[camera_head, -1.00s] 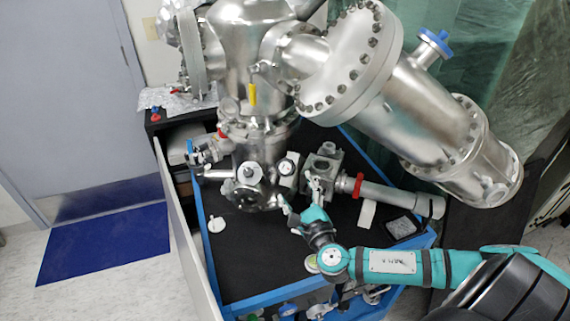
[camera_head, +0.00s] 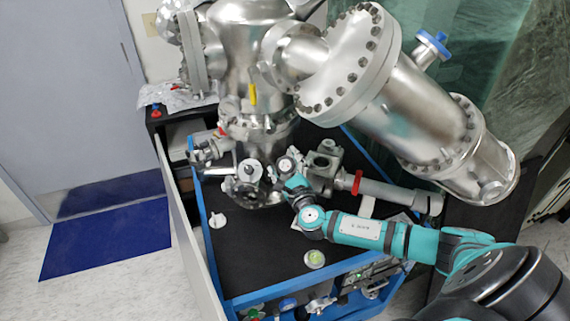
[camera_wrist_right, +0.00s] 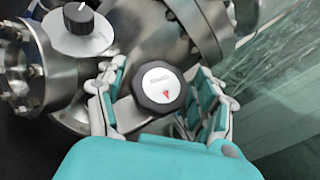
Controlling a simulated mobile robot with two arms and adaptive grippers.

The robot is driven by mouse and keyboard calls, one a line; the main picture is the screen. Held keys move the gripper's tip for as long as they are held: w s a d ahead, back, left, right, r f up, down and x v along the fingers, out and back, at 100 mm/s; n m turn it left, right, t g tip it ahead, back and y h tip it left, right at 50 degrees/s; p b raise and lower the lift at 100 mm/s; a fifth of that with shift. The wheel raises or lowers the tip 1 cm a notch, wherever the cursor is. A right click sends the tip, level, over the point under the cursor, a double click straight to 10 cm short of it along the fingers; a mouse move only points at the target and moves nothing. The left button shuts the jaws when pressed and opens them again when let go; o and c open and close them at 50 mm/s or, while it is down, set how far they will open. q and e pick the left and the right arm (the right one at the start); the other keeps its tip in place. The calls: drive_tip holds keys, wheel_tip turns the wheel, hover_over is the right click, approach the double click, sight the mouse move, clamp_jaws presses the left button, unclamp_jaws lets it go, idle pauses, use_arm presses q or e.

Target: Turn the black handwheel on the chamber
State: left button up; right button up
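The black handwheel (camera_wrist_right: 160,86) has a faceted rim and a white centre with a red mark. It faces my right wrist camera at the middle of that view. In the head view the handwheel (camera_head: 285,165) is small, on the front of the steel chamber (camera_head: 250,70). My right gripper (camera_wrist_right: 157,92) is open, with one finger on each side of the wheel. A small gap shows at the left finger; contact at the right finger is unclear. In the head view my right gripper (camera_head: 292,180) is just below the wheel and partly covers the fittings. My left gripper is not in view.
A black knob on a white dial (camera_wrist_right: 80,25) is close by, upper left in the wrist view. A steel valve block with a pipe (camera_head: 395,195) lies right of my gripper. A big flanged cylinder (camera_head: 400,100) hangs above. The black cart top (camera_head: 255,250) is mostly clear in front.

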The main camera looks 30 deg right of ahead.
drive_tip(key=c, duration=1)
drive_tip(key=m+h+b, duration=0.2)
drive_tip(key=m+h, duration=0.1)
drive_tip(key=m+h+b, duration=0.1)
drive_tip(key=m+b, duration=0.1)
drive_tip(key=shift+f+h, duration=0.3)
drive_tip(key=shift+h, duration=0.1)
drive_tip(key=m+g+h+b, duration=0.2)
drive_tip(key=m+h, duration=0.1)
drive_tip(key=m, duration=0.1)
drive_tip(key=m+g+h+b, duration=0.2)
drive_tip(key=m+h+b, duration=0.1)
drive_tip(key=m, duration=0.1)
drive_tip(key=shift+m+g+h, duration=0.3)
drive_tip(key=shift+g, duration=0.1)
drive_tip(key=m+g+h+b, duration=0.1)
drive_tip(key=m+g+b, duration=0.1)
drive_tip(key=m+g, duration=0.1)
drive_tip(key=m+g+h+b, duration=0.2)
drive_tip(key=m+g, duration=0.2)
drive_tip(key=m, duration=0.1)
drive_tip(key=shift+s+d+r+b, duration=0.1)
drive_tip(key=shift+d+b, duration=0.05)
drive_tip(key=shift+b, duration=0.15)
drive_tip(key=shift+s+r+m+g+b, duration=0.1)
drive_tip(key=shift+m+g+b, duration=1.15)
drive_tip(key=shift+m+g, duration=1.45)
drive_tip(key=shift+m+g+y, duration=0.3)
